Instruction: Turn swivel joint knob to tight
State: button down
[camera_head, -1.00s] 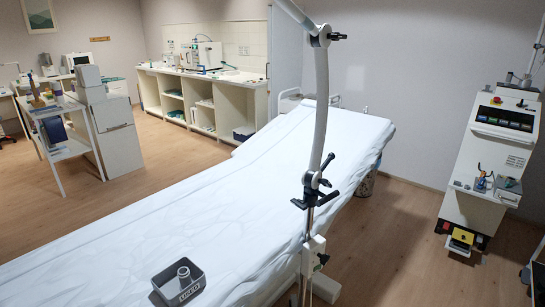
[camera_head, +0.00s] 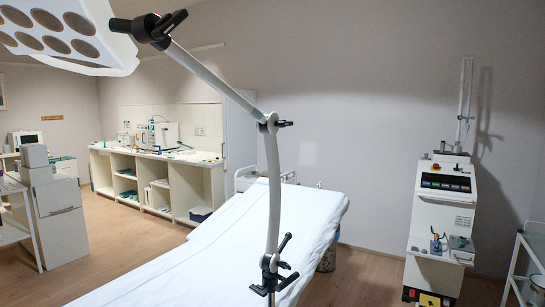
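A jointed lamp arm (camera_head: 222,86) rises over the couch. It has black knobs at three joints: an upper joint knob (camera_head: 172,22) beside the lamp head, a middle joint knob (camera_head: 284,123), and a lower joint with several black levers (camera_head: 277,266). I cannot tell which is the swivel joint knob, nor whether any is tight. The white lamp head (camera_head: 68,38) with round lenses is cut off at the top left. The upper joint is tilted and close to the lamp head. My gripper is not in view.
The couch (camera_head: 190,262) with a white sheet lies below the lamp arm. A white machine (camera_head: 443,215) on the right has a screen and a tray. A shelf counter (camera_head: 160,180) stands at the back left. Floor (camera_head: 365,275) is clear between couch and machine.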

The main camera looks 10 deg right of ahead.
aim_at(284, 265)
jog(key=i+j+z, duration=0.2)
jog(key=i, duration=0.75)
